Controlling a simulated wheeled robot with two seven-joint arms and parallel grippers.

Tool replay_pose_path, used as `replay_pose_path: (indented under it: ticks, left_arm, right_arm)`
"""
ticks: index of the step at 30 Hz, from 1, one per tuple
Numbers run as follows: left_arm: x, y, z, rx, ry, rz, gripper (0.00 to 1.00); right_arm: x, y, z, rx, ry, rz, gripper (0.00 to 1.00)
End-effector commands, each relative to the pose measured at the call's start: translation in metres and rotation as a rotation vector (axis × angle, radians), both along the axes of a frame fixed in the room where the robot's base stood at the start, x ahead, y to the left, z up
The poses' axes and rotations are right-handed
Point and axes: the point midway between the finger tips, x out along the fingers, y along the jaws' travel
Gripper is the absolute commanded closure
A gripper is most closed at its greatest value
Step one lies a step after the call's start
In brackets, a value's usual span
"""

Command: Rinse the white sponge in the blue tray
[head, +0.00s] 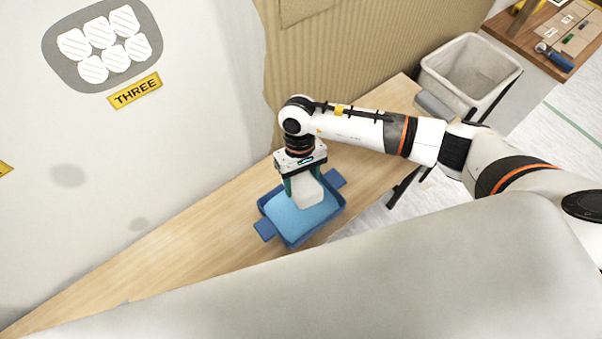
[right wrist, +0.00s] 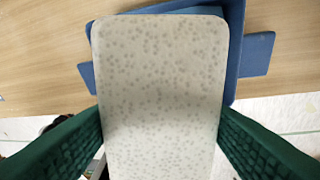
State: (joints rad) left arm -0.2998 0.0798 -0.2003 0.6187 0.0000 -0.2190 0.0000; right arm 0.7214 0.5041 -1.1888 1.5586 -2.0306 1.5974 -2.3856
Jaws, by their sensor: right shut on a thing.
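The white sponge (head: 307,191) is held between the green fingers of my right gripper (head: 303,186), over the blue tray (head: 291,238). In the right wrist view the sponge (right wrist: 160,90) fills the middle, pale with grey spots, between the two green fingers (right wrist: 160,135). The tray has two side handles and a lighter blue inside; its rim shows behind the sponge in the right wrist view (right wrist: 235,50). I cannot tell whether the sponge touches the tray's inside. My left gripper is not in view.
The tray stands on a narrow wooden table (head: 190,240) along a pale wall with a yellow "THREE" label (head: 135,90). A grey bin (head: 465,72) stands at the upper right, near a wooden surface with tools (head: 555,57). The table left of the tray is clear.

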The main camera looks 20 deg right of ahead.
Motion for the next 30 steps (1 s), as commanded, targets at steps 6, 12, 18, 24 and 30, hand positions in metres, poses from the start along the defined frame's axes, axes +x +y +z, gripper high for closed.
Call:
replay_pose_path:
  ticks: [6,12,18,24,30]
  left_arm:
    - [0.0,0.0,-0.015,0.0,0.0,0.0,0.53]
    - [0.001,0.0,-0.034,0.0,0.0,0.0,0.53]
    - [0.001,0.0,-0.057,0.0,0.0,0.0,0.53]
    - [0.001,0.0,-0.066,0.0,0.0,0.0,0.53]
    - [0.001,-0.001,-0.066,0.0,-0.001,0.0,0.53]
  right_arm:
    - [0.0,0.001,-0.028,0.001,0.001,0.0,0.64]
    - [0.001,0.0,-0.053,-0.001,-0.001,0.0,0.64]
    - [0.001,0.0,-0.071,-0.001,-0.002,0.0,0.64]
    - [0.001,0.0,-0.077,0.0,-0.001,0.0,0.64]
    - [0.0,0.0,-0.076,0.0,-0.001,0.0,0.64]
